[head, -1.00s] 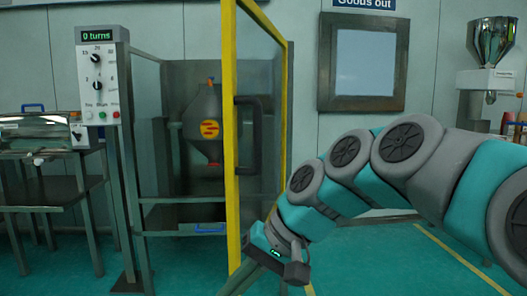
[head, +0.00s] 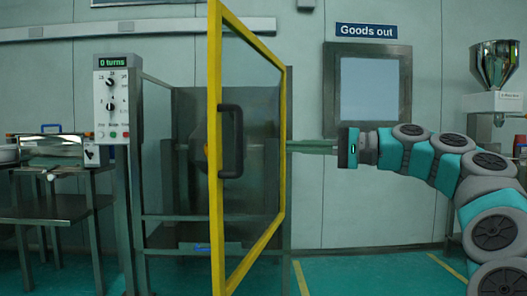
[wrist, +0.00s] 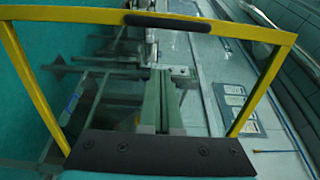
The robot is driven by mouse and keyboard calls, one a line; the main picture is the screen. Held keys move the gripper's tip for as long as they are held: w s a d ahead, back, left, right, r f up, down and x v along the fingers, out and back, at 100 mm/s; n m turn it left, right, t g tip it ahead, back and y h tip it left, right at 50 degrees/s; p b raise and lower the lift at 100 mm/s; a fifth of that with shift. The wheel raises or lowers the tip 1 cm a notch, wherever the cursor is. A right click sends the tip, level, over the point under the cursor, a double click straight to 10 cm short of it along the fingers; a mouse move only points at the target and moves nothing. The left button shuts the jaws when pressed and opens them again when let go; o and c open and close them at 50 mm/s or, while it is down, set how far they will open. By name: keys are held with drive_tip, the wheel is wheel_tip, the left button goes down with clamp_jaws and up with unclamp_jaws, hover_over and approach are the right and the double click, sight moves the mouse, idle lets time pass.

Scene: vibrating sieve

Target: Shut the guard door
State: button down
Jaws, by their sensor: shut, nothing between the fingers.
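The guard door (head: 284,170) is a clear panel in a yellow frame with a black handle (head: 231,140). In the head view it stands open, swung out toward me in front of the sieve cabinet (head: 175,218). Its frame (wrist: 262,85) also shows in the wrist view, with the handle (wrist: 168,21) at the top. My gripper (head: 294,146) reaches in from the right, its fingers pointing left, level with the handle and beside the door's right-hand edge. The fingers (wrist: 160,80) are shut and empty. I cannot tell whether they touch the door. The door partly hides the cabinet's inside.
A control post (head: 112,98) reading "0 turns" stands left of the cabinet. A bench (head: 50,214) with metal equipment is at far left. A hopper (head: 492,68) is at far right. Green floor (head: 370,275) is clear at lower right.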

sight(226, 145)
drive_tip(key=b+x, duration=0.1)
drive_tip(key=x, duration=1.2)
drive_tip(key=shift+a+b, duration=0.4)
